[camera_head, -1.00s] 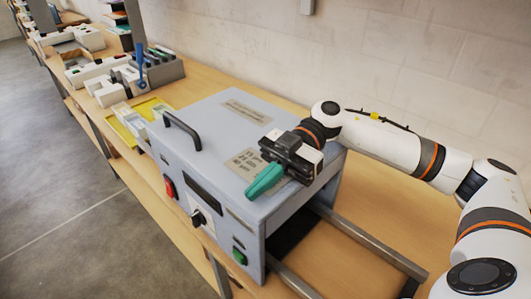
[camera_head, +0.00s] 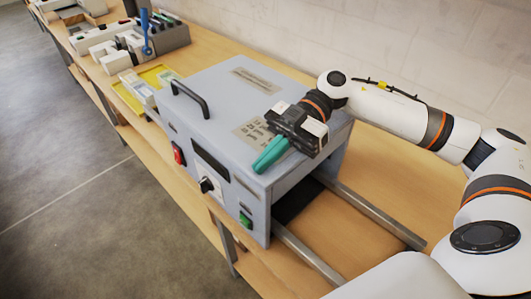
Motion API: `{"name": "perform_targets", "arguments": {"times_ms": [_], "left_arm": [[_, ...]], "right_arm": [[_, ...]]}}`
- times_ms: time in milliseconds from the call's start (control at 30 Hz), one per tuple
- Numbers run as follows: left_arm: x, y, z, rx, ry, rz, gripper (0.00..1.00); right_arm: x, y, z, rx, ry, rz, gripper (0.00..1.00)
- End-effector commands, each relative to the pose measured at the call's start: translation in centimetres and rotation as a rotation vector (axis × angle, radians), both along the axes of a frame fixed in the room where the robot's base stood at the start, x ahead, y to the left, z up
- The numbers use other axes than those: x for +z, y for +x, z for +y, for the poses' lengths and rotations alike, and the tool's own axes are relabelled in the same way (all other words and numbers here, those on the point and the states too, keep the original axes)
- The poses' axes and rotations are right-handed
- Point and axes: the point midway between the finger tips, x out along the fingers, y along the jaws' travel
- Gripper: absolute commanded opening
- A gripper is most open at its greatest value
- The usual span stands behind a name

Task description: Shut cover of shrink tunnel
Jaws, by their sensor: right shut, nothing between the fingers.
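The shrink tunnel (camera_head: 213,130) is a grey box on the wooden bench, with a black handle (camera_head: 190,98) on its top cover. The cover looks flat on the box. Its front has a red switch (camera_head: 179,153), a dark display, a black knob (camera_head: 206,185) and a green switch (camera_head: 246,219). My right gripper (camera_head: 264,165) has teal fingers pressed together with nothing between them. It is over the right part of the cover, by a printed label; I cannot tell whether it touches the cover. My left gripper is not in view.
Metal rails (camera_head: 372,214) run out from the tunnel's right side over the bench. A yellow tray (camera_head: 130,98) with small items stands left of the tunnel. White devices and a holder with a blue tool (camera_head: 146,30) stand farther back. The wall is behind.

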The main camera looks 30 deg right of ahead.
Motion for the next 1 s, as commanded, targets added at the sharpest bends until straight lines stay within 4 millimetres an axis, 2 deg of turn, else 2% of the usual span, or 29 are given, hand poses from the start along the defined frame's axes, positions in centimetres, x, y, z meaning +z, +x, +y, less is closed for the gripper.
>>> {"name": "perform_targets", "arguments": {"times_ms": [33, 200, 300, 700, 1000], "left_arm": [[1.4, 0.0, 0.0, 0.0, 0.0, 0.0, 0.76], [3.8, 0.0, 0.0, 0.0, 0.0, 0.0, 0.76], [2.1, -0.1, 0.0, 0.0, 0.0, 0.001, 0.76], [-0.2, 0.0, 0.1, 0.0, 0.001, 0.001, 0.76], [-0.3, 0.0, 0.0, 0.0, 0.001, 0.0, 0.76]], "right_arm": [[1.6, 0.1, -0.2, -0.003, 0.002, -0.003, 0.0], [4.1, 0.4, -0.8, -0.009, 0.007, -0.008, 0.0], [3.5, 1.0, -2.4, -0.015, 0.006, -0.011, 0.0], [5.6, 2.8, -8.9, -0.013, 0.012, -0.012, 0.0], [6.1, 3.1, -10.1, -0.01, 0.011, -0.012, 0.0]]}}
